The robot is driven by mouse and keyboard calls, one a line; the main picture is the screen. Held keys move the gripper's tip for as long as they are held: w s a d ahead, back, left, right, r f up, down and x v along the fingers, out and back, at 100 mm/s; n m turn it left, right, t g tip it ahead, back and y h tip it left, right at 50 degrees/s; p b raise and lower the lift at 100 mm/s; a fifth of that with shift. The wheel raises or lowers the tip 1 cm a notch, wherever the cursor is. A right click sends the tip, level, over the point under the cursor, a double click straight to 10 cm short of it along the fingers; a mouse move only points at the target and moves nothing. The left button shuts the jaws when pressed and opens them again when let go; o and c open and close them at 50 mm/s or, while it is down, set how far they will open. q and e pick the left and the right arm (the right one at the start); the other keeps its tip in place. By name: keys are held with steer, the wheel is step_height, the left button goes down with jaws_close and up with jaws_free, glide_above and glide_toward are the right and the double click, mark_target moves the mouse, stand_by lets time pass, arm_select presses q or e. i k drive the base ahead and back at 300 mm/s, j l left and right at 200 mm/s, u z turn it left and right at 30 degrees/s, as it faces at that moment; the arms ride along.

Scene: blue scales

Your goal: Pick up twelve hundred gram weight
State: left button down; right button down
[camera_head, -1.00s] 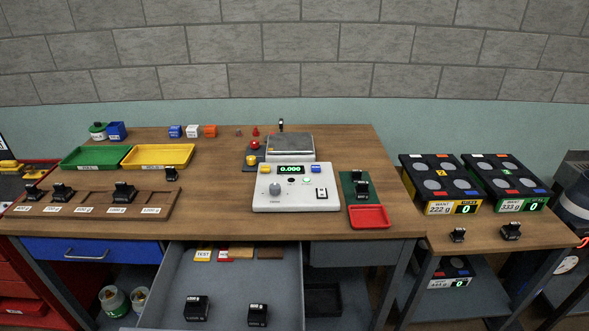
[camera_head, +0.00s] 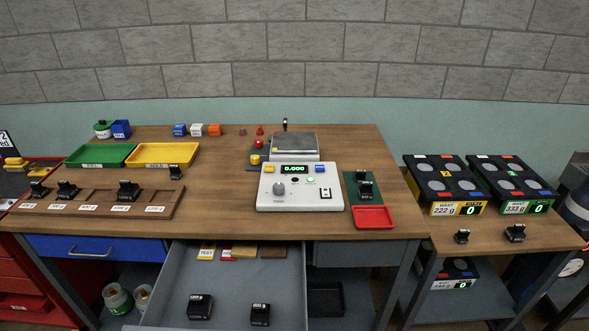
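Several black weights with handles are in view, and their markings are too small to tell which is twelve hundred grams. Two lie in the open drawer, a left drawer weight (camera_head: 200,307) and a right drawer weight (camera_head: 260,314). One weight (camera_head: 175,172) stands behind the wooden rack (camera_head: 187,192), and several sit in the rack. The rack's rightmost labelled slot is empty. Two weights (camera_head: 366,191) stand on the green mat (camera_head: 351,203). Two more, a left one (camera_head: 462,236) and a right one (camera_head: 516,233), stand on the right side table. Neither gripper is in view.
A white scale (camera_head: 301,198) reading 0.000 stands mid-table. Green (camera_head: 100,155) and yellow (camera_head: 162,154) trays lie back left, and a red tray (camera_head: 374,217) front right. The grey drawer (camera_head: 232,285) is pulled out in front. Black sorting boxes (camera_head: 446,182) stand on the side table.

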mark_target(200, 307)
steer(key=u, duration=0.8)
